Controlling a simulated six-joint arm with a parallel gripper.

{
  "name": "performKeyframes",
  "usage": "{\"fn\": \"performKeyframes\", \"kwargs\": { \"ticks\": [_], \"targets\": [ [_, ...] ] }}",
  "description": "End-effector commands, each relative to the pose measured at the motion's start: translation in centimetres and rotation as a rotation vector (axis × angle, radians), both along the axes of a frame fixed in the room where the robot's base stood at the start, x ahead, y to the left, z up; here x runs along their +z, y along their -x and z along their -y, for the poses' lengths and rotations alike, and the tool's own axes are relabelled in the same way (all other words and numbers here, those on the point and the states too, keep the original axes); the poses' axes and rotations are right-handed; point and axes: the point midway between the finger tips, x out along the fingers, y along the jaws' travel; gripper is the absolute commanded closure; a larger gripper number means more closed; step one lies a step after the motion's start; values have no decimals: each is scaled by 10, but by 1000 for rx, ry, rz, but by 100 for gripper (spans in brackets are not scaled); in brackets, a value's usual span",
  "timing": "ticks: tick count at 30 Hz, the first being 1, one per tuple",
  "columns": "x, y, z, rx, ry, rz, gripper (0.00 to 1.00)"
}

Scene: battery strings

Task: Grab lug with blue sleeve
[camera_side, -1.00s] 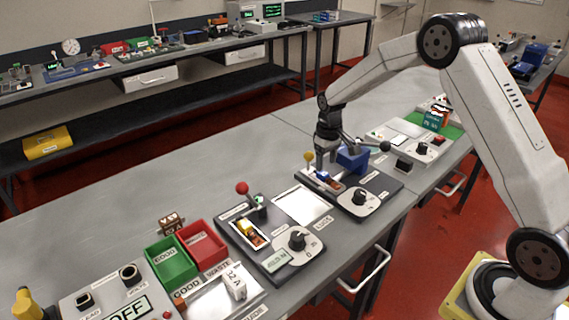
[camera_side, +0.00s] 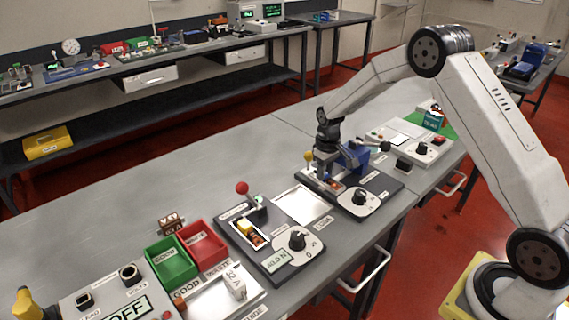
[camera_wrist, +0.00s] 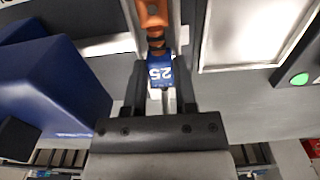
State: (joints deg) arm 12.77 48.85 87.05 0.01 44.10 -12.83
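The lug with the blue sleeve (camera_wrist: 160,72) shows in the wrist view, pointing away from my gripper. Its sleeve is marked 25, and an orange-copper part (camera_wrist: 152,14) with dark bands lies beyond it in a pale channel. My gripper (camera_wrist: 161,88) is open, with one dark finger on each side of the sleeve's near end and a visible gap on both sides. A pale strip runs below the sleeve between the fingers. In the side view my gripper (camera_side: 325,172) is low over the farther dark station (camera_side: 380,186) and hides most of the lug.
A large blue block (camera_wrist: 50,85) stands close on the left in the wrist view. A white panel (camera_wrist: 245,30) lies on the right. In the side view, a nearer station has a red-knobbed lever (camera_side: 242,187); green (camera_side: 170,262) and red (camera_side: 205,246) bins sit left.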

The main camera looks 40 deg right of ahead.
Motion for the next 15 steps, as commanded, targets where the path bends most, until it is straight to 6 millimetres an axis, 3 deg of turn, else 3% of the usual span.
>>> {"fn": "performKeyframes", "kwargs": {
  "ticks": [15],
  "targets": [
    [7,0,0,0,1,2,100]
  ]
}}
